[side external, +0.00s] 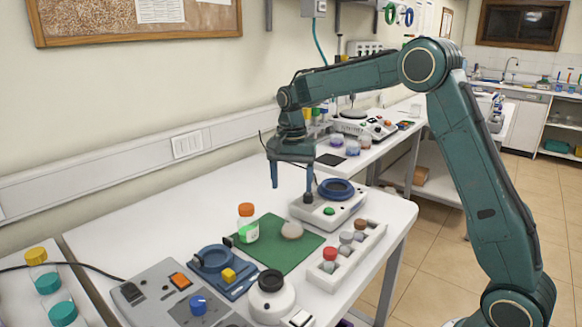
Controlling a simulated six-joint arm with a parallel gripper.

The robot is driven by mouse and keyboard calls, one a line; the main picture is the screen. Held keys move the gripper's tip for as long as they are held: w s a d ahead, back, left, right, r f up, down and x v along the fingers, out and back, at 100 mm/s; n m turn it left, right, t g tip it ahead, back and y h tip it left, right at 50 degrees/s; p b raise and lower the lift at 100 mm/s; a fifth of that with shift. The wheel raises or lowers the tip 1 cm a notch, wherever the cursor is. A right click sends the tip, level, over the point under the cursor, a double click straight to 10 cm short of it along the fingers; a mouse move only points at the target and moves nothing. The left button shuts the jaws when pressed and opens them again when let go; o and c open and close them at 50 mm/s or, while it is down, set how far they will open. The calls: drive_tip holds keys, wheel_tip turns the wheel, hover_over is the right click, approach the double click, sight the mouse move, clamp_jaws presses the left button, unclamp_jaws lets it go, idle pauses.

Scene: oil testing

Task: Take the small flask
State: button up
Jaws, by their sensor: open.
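A small bottle-like flask (248,222) with an orange cap and a green label stands upright at the left edge of a green mat (285,258). A pale rounded object (292,229) sits on the mat to its right; I cannot tell what it is. My gripper (292,186) points down with its two fingers apart and nothing between them. In the picture it is above and to the right of the flask, over the pale object. It is apart from both.
A device with a dark blue ring (336,190) stands behind the mat. A white rack (346,262) with several small capped pieces is at the right. A blue fixture (222,270), a round white device (270,296) and a control box (172,297) are in front.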

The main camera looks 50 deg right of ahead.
sight(292, 213)
drive_tip(key=shift+f, duration=2.3)
drive_tip(key=shift+f, duration=0.1)
drive_tip(key=shift+s+f, duration=0.1)
drive_tip(key=shift+f, duration=2.4)
drive_tip(key=shift+c, duration=0.2)
drive_tip(key=c, duration=1.1)
